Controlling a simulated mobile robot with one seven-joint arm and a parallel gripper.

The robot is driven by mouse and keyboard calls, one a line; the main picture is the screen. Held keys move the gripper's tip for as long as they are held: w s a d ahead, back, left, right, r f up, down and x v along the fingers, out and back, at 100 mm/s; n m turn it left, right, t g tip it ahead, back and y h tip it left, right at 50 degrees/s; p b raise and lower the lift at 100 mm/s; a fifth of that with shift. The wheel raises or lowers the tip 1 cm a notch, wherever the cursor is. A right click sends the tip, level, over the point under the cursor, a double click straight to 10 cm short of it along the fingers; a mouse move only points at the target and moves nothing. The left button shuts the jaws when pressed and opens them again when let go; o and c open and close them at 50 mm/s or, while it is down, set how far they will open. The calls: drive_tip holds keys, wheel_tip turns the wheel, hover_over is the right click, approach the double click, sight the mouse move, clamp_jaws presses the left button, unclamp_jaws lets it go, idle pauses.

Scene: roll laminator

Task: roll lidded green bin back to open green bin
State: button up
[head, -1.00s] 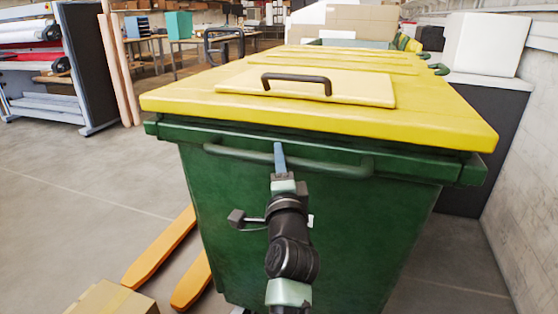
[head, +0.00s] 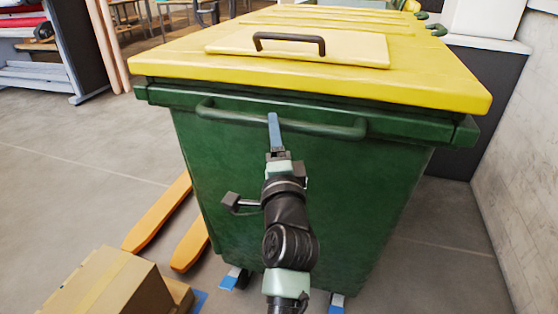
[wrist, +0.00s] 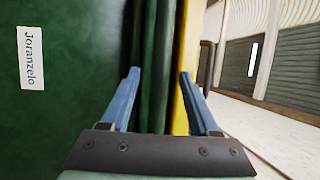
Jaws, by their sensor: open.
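The lidded green bin (head: 310,190) stands close in front of me with its yellow lid (head: 190,65) closed. A green bar handle (head: 330,128) runs across its near face below the rim. My gripper (head: 273,118) is open at this bar, left of its middle, with the fingers overlapping it in the head view. In the wrist view the open fingers (wrist: 160,78) straddle dark green edges beside the yellow lid (wrist: 183,50). I cannot tell whether they touch the bar. The open green bin cannot be made out now.
Orange forks (head: 160,215) and a cardboard box (head: 115,285) lie on the floor at the left. A wall (head: 515,170) and a dark cabinet (head: 470,105) close off the right. Bare floor (head: 80,165) is free at the left. Blue-marked wheels (head: 235,278) show under the bin.

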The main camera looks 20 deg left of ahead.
drive_tip(key=v, duration=0.8)
drive_tip(key=shift+s, duration=0.3)
drive_tip(key=shift+d, duration=0.15)
drive_tip(key=s+d+r+n+t, duration=0.1)
drive_tip(key=d+r+n, duration=0.15)
drive_tip(key=r, duration=0.35)
drive_tip(key=s+d+r+n+t+h, duration=0.1)
drive_tip(key=s+r+n+t, duration=0.15)
drive_tip(key=r, duration=0.45)
drive_tip(key=s+d+r+n+t, duration=0.1)
drive_tip(key=d+r+n, duration=0.15)
drive_tip(key=r, duration=0.35)
drive_tip(key=s+d+r+n+t+h, duration=0.2)
drive_tip(key=s+d+r+n+h, duration=0.1)
drive_tip(key=s+r, duration=0.35)
drive_tip(key=s+d+r+n+t+h, duration=0.25)
drive_tip(key=s+r, duration=0.25)
drive_tip(key=r, duration=0.3)
wheel_tip(320, 180, up, 18)
drive_tip(key=p, duration=1.8)
drive_tip(key=shift+h, duration=0.35)
